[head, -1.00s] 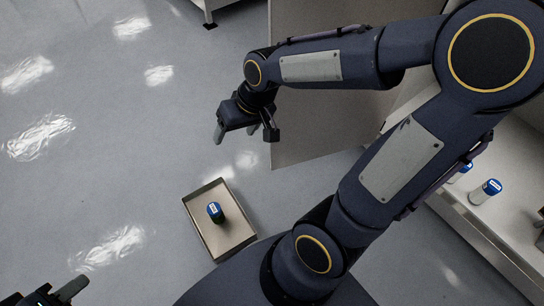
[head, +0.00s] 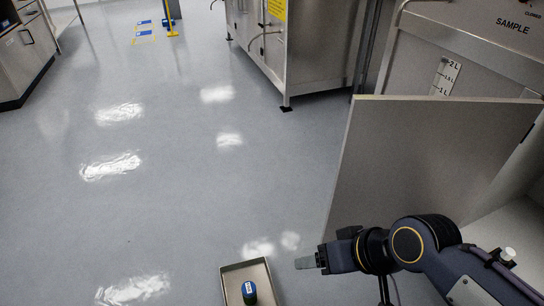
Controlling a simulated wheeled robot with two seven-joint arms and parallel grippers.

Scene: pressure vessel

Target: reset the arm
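My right arm comes in at the bottom right. Its gripper (head: 308,262) points left, just right of and above a shallow tray, in front of an open grey panel. One pale finger shows, and I cannot tell how far apart the two fingers are. Nothing is visibly held. The tray (head: 231,271) is at the bottom edge, partly cut off, with a blue-capped container (head: 249,290) in it. My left gripper is out of view.
The open panel (head: 420,160) stands close behind my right arm. A cabinet front with a SAMPLE label (head: 512,26) and a level scale (head: 445,77) is at the upper right. A metal cabinet (head: 320,55) stands at the back. The floor to the left is clear.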

